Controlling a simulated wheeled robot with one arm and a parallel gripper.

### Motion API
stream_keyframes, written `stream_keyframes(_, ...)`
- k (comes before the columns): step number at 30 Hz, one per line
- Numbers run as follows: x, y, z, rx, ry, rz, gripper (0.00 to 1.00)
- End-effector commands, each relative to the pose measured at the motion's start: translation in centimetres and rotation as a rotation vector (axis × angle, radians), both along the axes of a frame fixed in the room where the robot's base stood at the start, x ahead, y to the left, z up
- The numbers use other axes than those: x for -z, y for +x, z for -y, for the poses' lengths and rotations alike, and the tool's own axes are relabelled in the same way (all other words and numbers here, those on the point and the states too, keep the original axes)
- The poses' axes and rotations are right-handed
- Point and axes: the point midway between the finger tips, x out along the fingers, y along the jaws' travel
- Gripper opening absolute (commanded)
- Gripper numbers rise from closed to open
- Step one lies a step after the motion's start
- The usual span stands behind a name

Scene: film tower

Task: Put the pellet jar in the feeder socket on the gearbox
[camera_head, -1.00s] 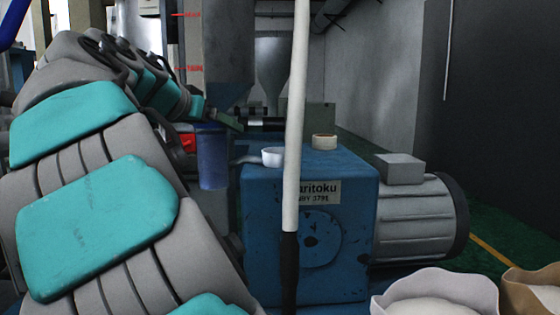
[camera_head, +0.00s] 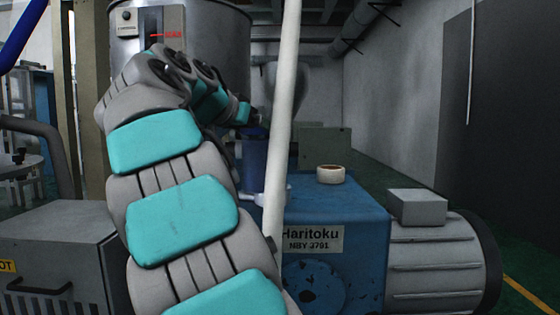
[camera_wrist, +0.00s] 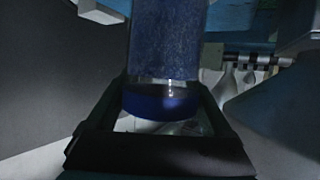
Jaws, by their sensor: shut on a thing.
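The pellet jar (camera_head: 253,162), a blue upright cylinder, hangs beneath my gripper (camera_head: 258,124) left of the white pole in the head view. In the wrist view the jar (camera_wrist: 168,40) has a darker blue end (camera_wrist: 160,103) between the black jaws of my gripper (camera_wrist: 162,90), which are shut on it. The blue gearbox (camera_head: 345,215) stands right of the jar. A small white cup-like fitting (camera_head: 251,197) shows low beside the jar at the gearbox's left edge, partly behind the pole. I cannot tell whether it is the feeder socket, or whether the jar touches it.
A white pole (camera_head: 283,110) crosses in front of the gearbox. A cream ring (camera_head: 330,174) lies on the gearbox top. A grey motor (camera_head: 435,255) adjoins it at right. A grey box (camera_head: 58,255) stands at left and a large metal vessel (camera_head: 215,30) behind my arm.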

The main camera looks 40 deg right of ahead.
Motion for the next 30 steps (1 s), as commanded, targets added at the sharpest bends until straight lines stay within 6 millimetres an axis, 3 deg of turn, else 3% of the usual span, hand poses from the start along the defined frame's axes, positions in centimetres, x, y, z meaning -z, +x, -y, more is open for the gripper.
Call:
stream_keyframes(6,0.3,3.4,4.2,-0.001,0.001,0.002,0.00)
stream_keyframes(13,0.8,6.0,7.6,-0.001,-0.001,0.001,0.00)
stream_keyframes(25,1.0,7.4,9.5,0.000,-0.002,0.002,0.00)
stream_keyframes(30,1.9,7.2,9.3,-0.001,-0.003,0.000,0.00)
